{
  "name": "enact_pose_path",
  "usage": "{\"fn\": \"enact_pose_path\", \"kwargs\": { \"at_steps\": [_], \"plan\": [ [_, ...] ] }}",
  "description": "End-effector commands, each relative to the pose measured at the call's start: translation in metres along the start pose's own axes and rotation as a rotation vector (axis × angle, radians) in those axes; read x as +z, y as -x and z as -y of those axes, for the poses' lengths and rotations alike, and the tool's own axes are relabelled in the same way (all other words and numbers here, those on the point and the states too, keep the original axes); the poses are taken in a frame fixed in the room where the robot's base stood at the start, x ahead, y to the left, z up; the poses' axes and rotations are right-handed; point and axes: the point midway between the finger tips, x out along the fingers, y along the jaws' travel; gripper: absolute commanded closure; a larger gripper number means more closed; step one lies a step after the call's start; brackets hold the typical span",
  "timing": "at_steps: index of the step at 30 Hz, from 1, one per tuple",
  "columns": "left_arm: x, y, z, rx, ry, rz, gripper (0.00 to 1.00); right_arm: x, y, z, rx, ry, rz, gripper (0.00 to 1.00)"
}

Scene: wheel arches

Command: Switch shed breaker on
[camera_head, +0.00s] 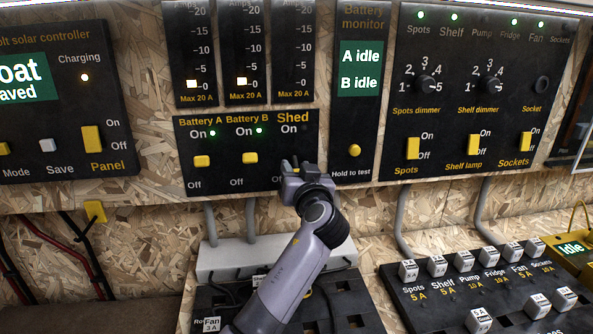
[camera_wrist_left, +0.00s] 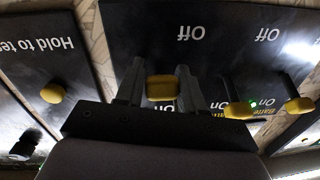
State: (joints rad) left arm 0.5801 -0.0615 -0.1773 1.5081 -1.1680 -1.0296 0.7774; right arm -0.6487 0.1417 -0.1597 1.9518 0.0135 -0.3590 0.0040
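The black battery panel (camera_head: 222,178) carries breakers for Battery A, Battery B and Shed. In the head view my left gripper (camera_head: 291,165) is in front of the Shed column and hides its switch and lower label. In the left wrist view, upside down, the yellow Shed switch (camera_wrist_left: 162,88) lies between my two open fingertips (camera_wrist_left: 160,76), with a small gap seemingly on each side. Green lamps are lit for Battery A (camera_head: 212,133) and Battery B (camera_head: 259,130); no lit lamp shows by Shed. My right gripper is not in view.
The yellow Battery A (camera_head: 202,161) and Battery B (camera_head: 249,158) switches stand close left of Shed. The battery monitor (camera_head: 360,120), with a yellow button (camera_head: 355,150), is close right. A fuse board (camera_head: 440,295) lies below right.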

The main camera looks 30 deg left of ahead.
Motion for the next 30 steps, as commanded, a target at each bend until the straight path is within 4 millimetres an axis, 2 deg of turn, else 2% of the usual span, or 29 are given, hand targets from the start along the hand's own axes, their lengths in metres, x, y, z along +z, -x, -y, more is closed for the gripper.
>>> {"fn": "enact_pose_path", "kwargs": {
  "at_steps": [8,14,24,30],
  "plan": [
    [-0.003,0.000,0.002,-0.001,-0.002,0.023,0.93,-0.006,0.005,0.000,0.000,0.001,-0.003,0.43],
    [-0.010,0.002,0.003,0.014,-0.008,0.103,0.93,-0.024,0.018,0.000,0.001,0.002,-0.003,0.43],
    [-0.022,0.003,0.005,0.060,-0.030,0.365,0.93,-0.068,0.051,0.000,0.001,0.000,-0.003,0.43],
    [-0.024,0.003,0.006,0.092,-0.043,0.540,0.93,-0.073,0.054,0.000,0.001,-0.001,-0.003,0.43]
  ]
}}
